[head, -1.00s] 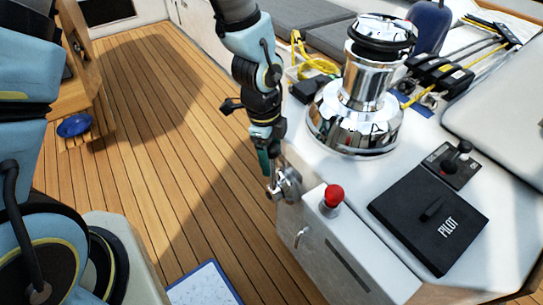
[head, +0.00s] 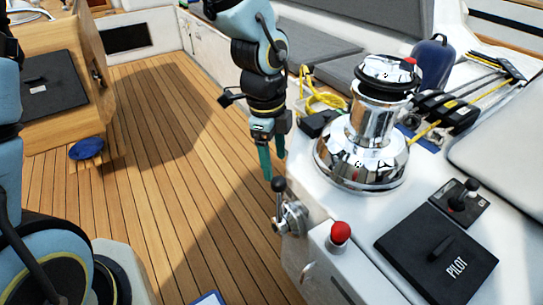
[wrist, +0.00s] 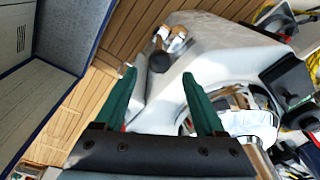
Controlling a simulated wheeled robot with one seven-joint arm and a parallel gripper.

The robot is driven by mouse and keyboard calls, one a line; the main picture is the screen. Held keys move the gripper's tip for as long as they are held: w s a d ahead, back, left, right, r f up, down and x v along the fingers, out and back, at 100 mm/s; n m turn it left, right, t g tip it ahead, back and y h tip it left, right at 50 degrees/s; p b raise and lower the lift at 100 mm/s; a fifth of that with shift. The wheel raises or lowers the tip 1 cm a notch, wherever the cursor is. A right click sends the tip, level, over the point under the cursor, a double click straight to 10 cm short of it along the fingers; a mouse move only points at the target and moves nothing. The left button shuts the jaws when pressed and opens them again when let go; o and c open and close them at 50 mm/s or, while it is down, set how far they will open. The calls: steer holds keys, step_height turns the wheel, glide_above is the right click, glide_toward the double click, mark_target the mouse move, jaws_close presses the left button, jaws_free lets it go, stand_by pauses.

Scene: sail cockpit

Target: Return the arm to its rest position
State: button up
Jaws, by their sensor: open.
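My gripper (head: 272,163) hangs pointing down in the head view, left of the chrome winch and just above the lever on the side of the white console. Its two green fingers are apart with nothing between them. In the wrist view my gripper (wrist: 160,100) also shows open and empty, with the console surface beyond the fingertips. The lever (head: 279,196) has a black knob and a metal mount and stands roughly upright, apart from the fingers.
The chrome winch (head: 372,135) stands on the console, with yellow rope (head: 318,98) behind it. A red knob (head: 340,233) and a black PILOT panel (head: 437,254) are nearer. The plank floor (head: 165,150) is largely clear.

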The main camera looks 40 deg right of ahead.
steer(key=w+a+r+n+t+p, duration=0.1)
steer(key=w+a+r+n+p, duration=0.35)
steer(key=w+a+n, duration=0.9)
steer(key=w+a+r+n, duration=0.1)
steer(key=a+r+n, duration=0.1)
steer(key=a+n, duration=0.3)
steer(key=w+a+r+n+t, duration=0.1)
steer(key=a+r+n, duration=0.2)
steer(key=a+n, duration=0.2)
steer(key=w+a+r+n, duration=0.1)
steer(key=a+n, duration=0.4)
steer(key=a, duration=0.5)
steer(key=shift+w+a+r+y+p, duration=0.2)
steer(key=shift+r+y+p, duration=0.1)
steer(key=shift+r, duration=0.45)
